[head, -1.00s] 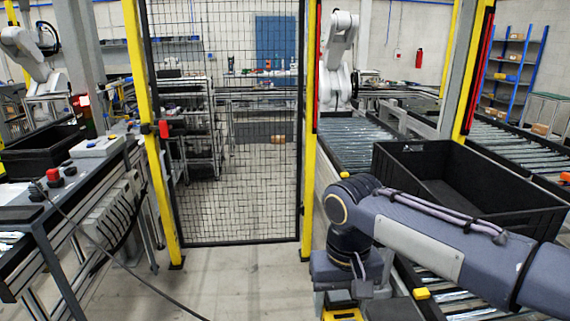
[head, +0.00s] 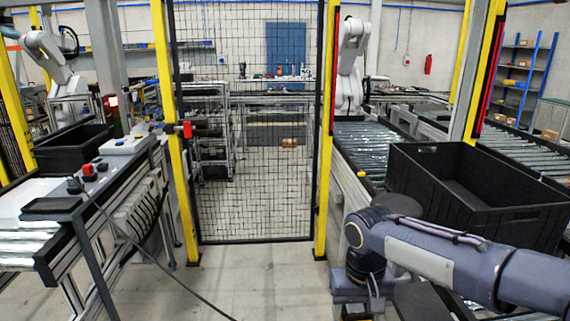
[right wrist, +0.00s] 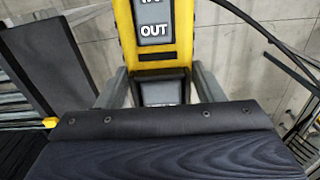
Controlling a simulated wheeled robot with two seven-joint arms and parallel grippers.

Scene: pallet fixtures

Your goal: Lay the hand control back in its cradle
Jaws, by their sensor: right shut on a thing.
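The hand control (right wrist: 162,52) is yellow with grey buttons, one marked OUT, in the right wrist view. My right gripper (right wrist: 162,88) is shut on it, one finger on each side. In the head view my right gripper (head: 358,296) hangs low near the bottom edge, and the hand control is hardly visible there. I cannot make out the cradle for certain. A flat black tray-like holder (head: 52,205) lies on the left bench near its front corner. My left gripper is not in view.
The left bench (head: 28,228) carries a red-button box (head: 89,172) and a black bin (head: 72,150). A dark cable (head: 150,255) trails across the floor. A mesh fence (head: 245,120) with yellow posts stands ahead. A large black crate (head: 515,215) sits on rollers at right.

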